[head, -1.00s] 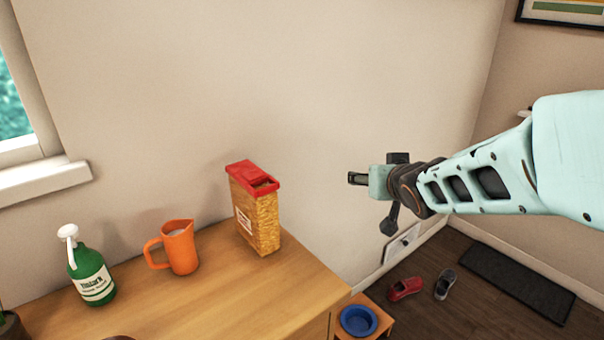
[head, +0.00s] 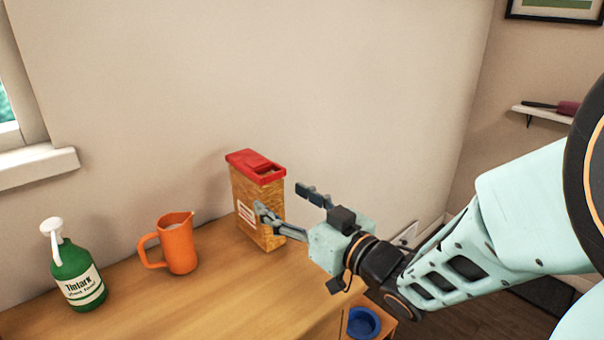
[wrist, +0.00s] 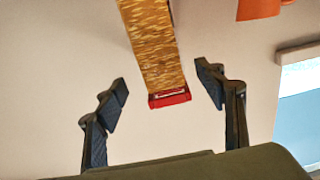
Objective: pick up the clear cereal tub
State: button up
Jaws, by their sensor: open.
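The clear cereal tub (head: 262,221) stands upright on the wooden counter near the wall, with a red lid and golden cereal showing through its sides. In the wrist view the tub (wrist: 151,40) appears upside down, its lid toward my gripper. My gripper (head: 282,197) is open and empty, just right of the tub in the head view. One finger overlaps the tub's front face there, the other is near its right side. In the wrist view the tub lies between the lines of the two fingers of my gripper (wrist: 160,86). I cannot tell whether a finger touches it.
The wooden counter (head: 215,299) is clear in front of the tub. The wall is close behind. A blue bowl (head: 362,322) sits lower, beyond the counter's right end.

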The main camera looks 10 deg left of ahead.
aim_at(276, 195)
jog(key=shift+p+x, duration=0.9)
jog(key=shift+p, duration=0.9)
jog(key=shift+x, duration=4)
jog(key=shift+s+a+r, duration=0.1)
jog(key=c, duration=1.5)
jog(key=shift+r, duration=0.1)
jog(key=shift+c, duration=0.2)
